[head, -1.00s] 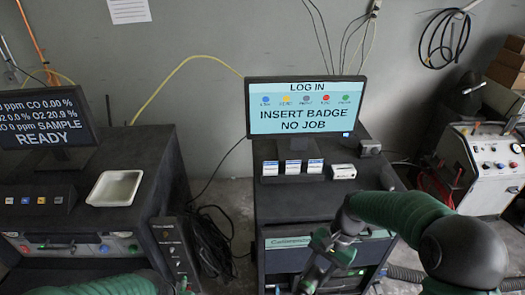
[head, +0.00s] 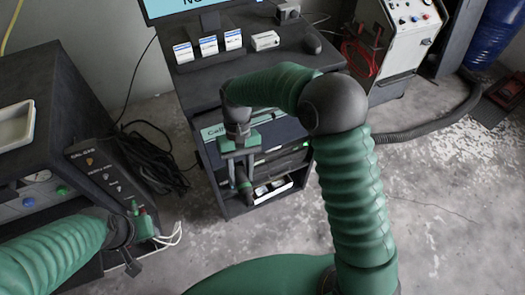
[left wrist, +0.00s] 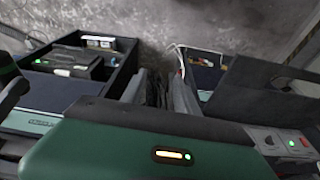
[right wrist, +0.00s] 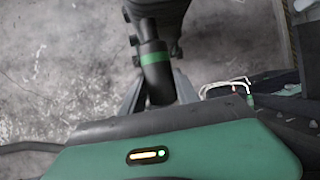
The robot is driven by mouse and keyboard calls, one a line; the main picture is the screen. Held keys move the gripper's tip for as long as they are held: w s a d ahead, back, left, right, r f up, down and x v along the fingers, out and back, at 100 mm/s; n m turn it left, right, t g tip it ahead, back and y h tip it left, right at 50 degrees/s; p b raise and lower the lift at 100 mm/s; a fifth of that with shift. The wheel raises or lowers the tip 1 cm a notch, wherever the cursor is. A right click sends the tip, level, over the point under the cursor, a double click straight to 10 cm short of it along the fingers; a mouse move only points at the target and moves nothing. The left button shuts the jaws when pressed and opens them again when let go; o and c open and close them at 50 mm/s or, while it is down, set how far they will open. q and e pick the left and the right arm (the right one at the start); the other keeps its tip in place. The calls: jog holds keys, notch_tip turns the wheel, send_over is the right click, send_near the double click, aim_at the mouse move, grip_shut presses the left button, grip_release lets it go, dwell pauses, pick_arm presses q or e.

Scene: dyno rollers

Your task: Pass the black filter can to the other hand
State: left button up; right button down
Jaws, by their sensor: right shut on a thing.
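The black filter can (right wrist: 155,75) is a dark cylinder with a green band. In the right wrist view it stands between the fingers of my right gripper (right wrist: 158,92), which is shut on it. In the head view my right gripper (head: 238,165) hangs in front of the middle cart, and the can (head: 244,188) shows dark below it. My left gripper (head: 130,258) is low at the left, beside the left cabinet and well apart from the can. In the left wrist view its fingers (left wrist: 160,88) stand apart, with only dark cables behind them.
The middle cart (head: 215,85) carries small white-and-blue boxes (head: 207,43) on top and has open lower shelves (head: 270,190). The left cabinet (head: 80,110) bears a white tray (head: 14,125). Black cables (head: 160,155) lie between them.

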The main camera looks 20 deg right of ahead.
pick_arm(q)
jog(key=shift+o, duration=2)
jog(key=shift+d+r+m, duration=0.1)
jog(key=shift+d+m, duration=0.2)
jog(key=shift+m, duration=0.2)
jog(key=shift+o, duration=0.9)
jog(key=d+m, duration=0.1)
jog(key=m, duration=0.1)
jog(key=d+m, duration=0.1)
jog(key=m, duration=0.1)
jog(key=d+r+m, duration=0.1)
jog(key=m, duration=0.1)
jog(key=shift+s+d, duration=0.2)
jog(key=shift+d, duration=0.05)
jog(key=s+d+r+m+t, duration=0.1)
jog(key=s+d+r+m, duration=0.15)
jog(key=d+m, duration=0.75)
jog(key=s+d+r+m+t, duration=0.1)
jog(key=d+r+m, duration=0.2)
jog(key=m, duration=1.5)
jog(key=x, duration=1.2)
jog(key=shift+a, duration=0.3)
pick_arm(e)
jog(key=s+a+f+n, duration=0.1)
jog(key=s+a+f, duration=0.2)
jog(key=a, duration=0.9)
jog(key=shift+s+a+f, duration=0.15)
jog(key=shift+s+a, duration=0.05)
jog(key=shift+a, duration=0.2)
